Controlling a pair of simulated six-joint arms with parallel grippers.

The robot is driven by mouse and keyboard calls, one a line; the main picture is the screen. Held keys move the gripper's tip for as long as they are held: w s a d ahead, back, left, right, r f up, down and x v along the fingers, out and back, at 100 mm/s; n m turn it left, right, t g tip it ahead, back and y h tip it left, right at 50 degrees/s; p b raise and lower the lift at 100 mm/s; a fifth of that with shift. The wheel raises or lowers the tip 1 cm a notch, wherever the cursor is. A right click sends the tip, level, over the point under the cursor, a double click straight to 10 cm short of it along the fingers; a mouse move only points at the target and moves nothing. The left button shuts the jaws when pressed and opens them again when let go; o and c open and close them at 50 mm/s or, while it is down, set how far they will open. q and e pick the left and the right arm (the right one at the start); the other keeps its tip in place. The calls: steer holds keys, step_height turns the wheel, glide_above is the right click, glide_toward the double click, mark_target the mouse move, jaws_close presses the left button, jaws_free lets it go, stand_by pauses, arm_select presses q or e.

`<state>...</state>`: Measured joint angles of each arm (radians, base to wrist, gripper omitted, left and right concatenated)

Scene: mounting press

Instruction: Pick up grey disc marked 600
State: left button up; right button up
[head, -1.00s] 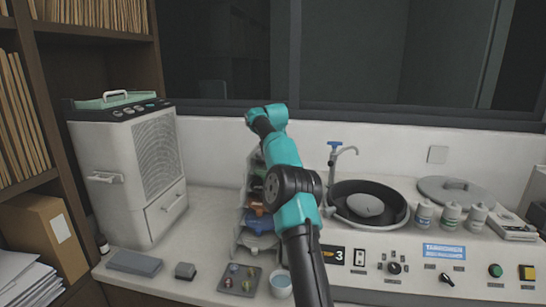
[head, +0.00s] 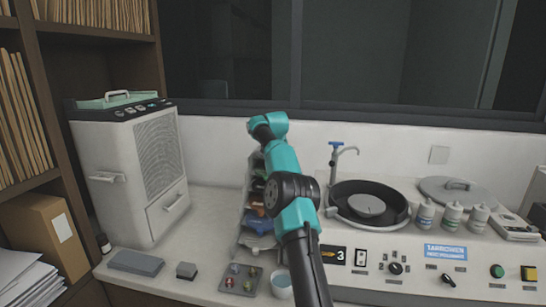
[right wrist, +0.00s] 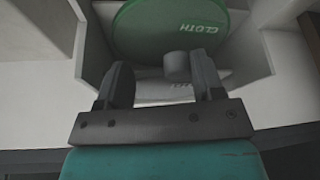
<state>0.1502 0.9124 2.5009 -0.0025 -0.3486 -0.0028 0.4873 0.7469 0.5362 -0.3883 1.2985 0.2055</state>
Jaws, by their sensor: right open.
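A rack (head: 247,232) with stacked shelves of coloured discs stands on the bench behind my right arm in the head view; a greyish disc (head: 257,241) lies low in it. I cannot read a 600 on any disc. My right gripper (right wrist: 162,76) is open in the right wrist view, its fingers reaching into a pale compartment. A green disc marked CLOTH (right wrist: 150,32) is just beyond the fingertips. A short grey knob (right wrist: 177,66) shows between the fingers, close to the right one. My arm hides the right gripper in the head view. My left gripper is not in view.
A small tray (head: 240,280) with coloured pieces and a bowl (head: 281,285) stand in front of the rack. A white cabinet unit (head: 130,180) is to the left. A round black basin (head: 368,206) with a tap (head: 337,165) is to the right.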

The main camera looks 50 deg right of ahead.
jaws_close()
stand_by(0.3)
steer(key=shift+d+r, duration=0.1)
